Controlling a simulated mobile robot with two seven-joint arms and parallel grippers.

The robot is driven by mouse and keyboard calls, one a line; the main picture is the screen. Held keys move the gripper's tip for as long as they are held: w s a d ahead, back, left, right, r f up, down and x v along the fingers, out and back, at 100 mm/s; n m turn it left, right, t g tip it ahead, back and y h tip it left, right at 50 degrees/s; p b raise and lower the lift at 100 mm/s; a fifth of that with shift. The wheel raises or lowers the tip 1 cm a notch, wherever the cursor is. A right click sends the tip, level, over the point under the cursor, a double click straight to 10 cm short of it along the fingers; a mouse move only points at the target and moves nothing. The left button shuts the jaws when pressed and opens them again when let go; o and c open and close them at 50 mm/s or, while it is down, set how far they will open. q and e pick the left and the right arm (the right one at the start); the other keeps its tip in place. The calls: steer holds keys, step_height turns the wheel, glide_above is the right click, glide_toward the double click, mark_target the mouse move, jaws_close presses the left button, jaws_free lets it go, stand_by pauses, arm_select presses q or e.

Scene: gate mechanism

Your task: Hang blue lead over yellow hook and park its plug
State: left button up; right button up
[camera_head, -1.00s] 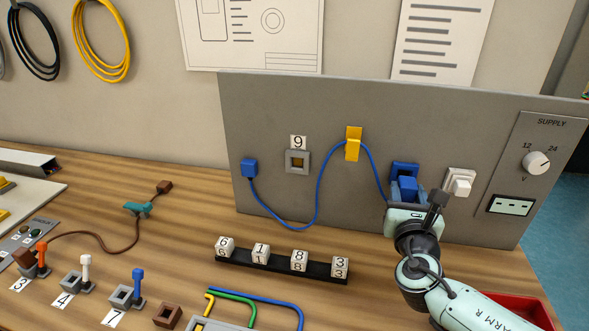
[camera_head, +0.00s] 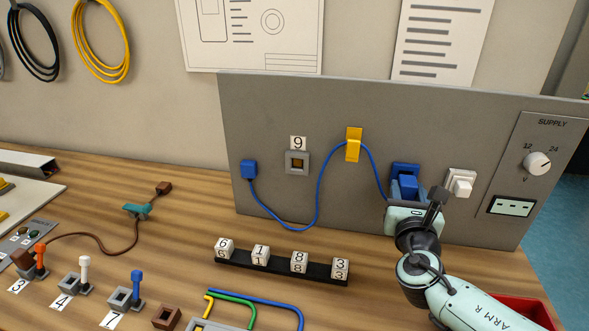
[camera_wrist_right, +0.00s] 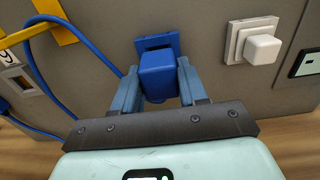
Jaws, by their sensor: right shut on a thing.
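The blue lead (camera_head: 318,190) runs from a blue block (camera_head: 249,169) at the left of the grey panel, sags, and passes over the yellow hook (camera_head: 353,146). It then drops to the blue plug (camera_head: 409,184) at the blue socket (camera_head: 405,169). My right gripper (camera_head: 404,194) is shut on the plug, its fingers on either side. In the right wrist view the plug (camera_wrist_right: 157,82) sits against the socket (camera_wrist_right: 157,43) between the fingertips; I cannot tell how deep it is in. My left gripper is not in view.
A white switch (camera_head: 460,183) is close to the right of the socket. A supply dial (camera_head: 537,163) is farther right. A black rack (camera_head: 282,267) with number cubes stands on the table before the panel. A red tray (camera_head: 530,308) lies at lower right, partly behind my right arm.

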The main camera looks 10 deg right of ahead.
steer(key=shift+b+x, duration=0.3)
steer(key=shift+x, duration=0.6)
stand_by(1.1)
steer(key=shift+r, duration=0.1)
steer(key=o, duration=0.6)
steer(key=shift+c, duration=0.2)
steer(key=o, duration=0.6)
steer(key=shift+w, duration=0.1)
